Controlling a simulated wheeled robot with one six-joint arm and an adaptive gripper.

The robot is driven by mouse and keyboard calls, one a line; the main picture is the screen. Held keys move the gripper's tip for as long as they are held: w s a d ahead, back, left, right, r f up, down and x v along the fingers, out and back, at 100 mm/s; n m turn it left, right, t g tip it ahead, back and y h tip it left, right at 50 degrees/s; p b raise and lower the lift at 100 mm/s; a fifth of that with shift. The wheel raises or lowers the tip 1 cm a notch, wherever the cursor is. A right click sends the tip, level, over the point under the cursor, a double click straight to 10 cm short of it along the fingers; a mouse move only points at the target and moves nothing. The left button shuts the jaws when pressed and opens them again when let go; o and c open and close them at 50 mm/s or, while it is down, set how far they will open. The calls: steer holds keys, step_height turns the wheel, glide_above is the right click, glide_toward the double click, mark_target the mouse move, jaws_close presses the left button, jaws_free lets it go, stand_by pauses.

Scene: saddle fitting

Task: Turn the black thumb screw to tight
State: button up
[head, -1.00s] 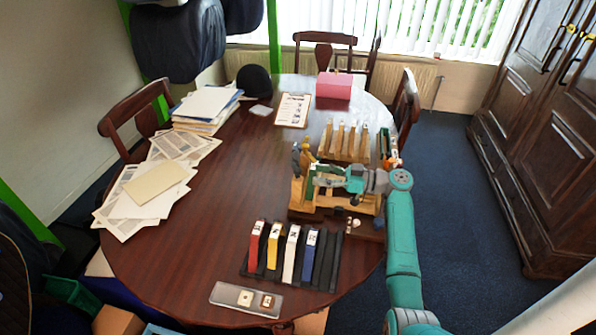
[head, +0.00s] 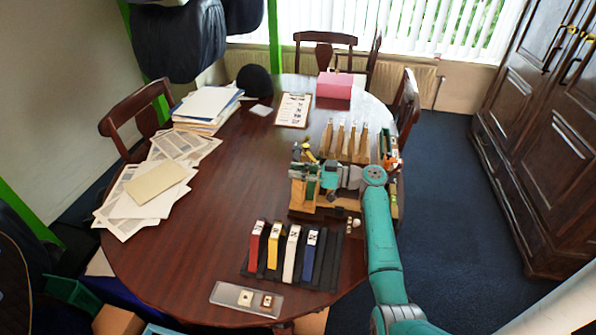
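My gripper (head: 316,177) is over the wooden fixture (head: 298,203) on the right half of the table. It is small and seen from behind and above, so I cannot tell whether its fingers are open or shut. The black thumb screw cannot be made out; it is too small or hidden by the gripper and the fixture parts. Whether the gripper touches anything on the fixture cannot be told.
A black rack (head: 322,276) with red, yellow, white and blue blocks lies in front of the fixture. A row of upright wooden pieces (head: 340,139) stands behind it. A grey tray (head: 227,297) is at the front edge. The table's left middle is clear.

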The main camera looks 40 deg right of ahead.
jaws_close()
steer(key=shift+h, duration=0.3)
steer(key=m+t+h, duration=0.1)
steer(key=m+h, duration=0.2)
steer(key=m+t+h, duration=0.2)
steer(key=h, duration=0.2)
steer(key=shift+a+m+t, duration=0.15)
steer(key=shift+m+t, duration=0.15)
steer(key=shift+m, duration=0.1)
steer(key=shift+m+h, duration=1.05)
steer(key=shift+h, duration=0.7)
steer(key=shift+m+h, duration=1.05)
steer(key=shift+h, duration=0.7)
steer(key=shift+m+h, duration=0.3)
steer(key=shift+h, duration=0.1)
steer(key=shift+f+m+g+h, duration=0.1)
steer(key=shift+m+g+h, duration=1)
steer(key=shift+m+h, duration=1)
steer(key=o, duration=0.8)
jaws_free()
steer(key=shift+n+h, duration=0.3)
steer(key=shift+c, duration=0.2)
